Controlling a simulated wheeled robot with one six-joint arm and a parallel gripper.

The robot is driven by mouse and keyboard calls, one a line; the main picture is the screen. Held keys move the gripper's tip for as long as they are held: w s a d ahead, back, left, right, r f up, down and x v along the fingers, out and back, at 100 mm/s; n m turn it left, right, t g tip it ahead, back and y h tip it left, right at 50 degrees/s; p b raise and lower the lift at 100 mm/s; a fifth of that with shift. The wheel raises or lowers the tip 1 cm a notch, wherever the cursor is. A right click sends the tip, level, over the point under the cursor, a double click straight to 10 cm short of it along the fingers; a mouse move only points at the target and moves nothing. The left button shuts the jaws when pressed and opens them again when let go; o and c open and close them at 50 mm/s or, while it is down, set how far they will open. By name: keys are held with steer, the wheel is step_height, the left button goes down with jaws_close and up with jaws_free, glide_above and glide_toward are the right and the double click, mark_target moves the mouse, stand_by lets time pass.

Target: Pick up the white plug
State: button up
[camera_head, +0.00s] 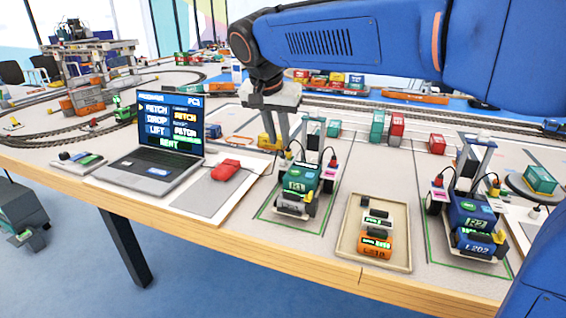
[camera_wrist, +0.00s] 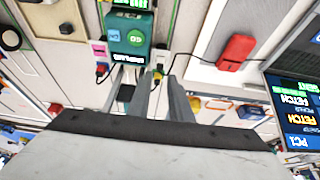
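A small white piece that looks like the white plug (camera_head: 535,212) stands on the table at the far right in the head view, beside the blue vehicle marked L202. It is too small to make out fully, and I cannot pick it out in the wrist view. My gripper (camera_head: 279,146) hangs fingers down behind the green vehicle (camera_head: 297,187), far to the left of that white piece. The green vehicle's body (camera_wrist: 130,32) lies beyond the fingertips.
A blue vehicle (camera_head: 472,215) with a tall post stands at the right. Between the vehicles is a beige tray (camera_head: 348,243) with small blocks. A laptop (camera_head: 158,145) and a red device (camera_head: 226,170) are at the left. A round turntable (camera_head: 515,187) carries a teal container (camera_head: 540,179).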

mark_target(283, 156)
steer(key=shift+s+x, duration=0.15)
steer(key=shift+x, duration=1.6)
steer(key=shift+s+x, duration=0.15)
steer(key=shift+x, duration=1.55)
steer(key=shift+f, duration=0.1)
jaws_close()
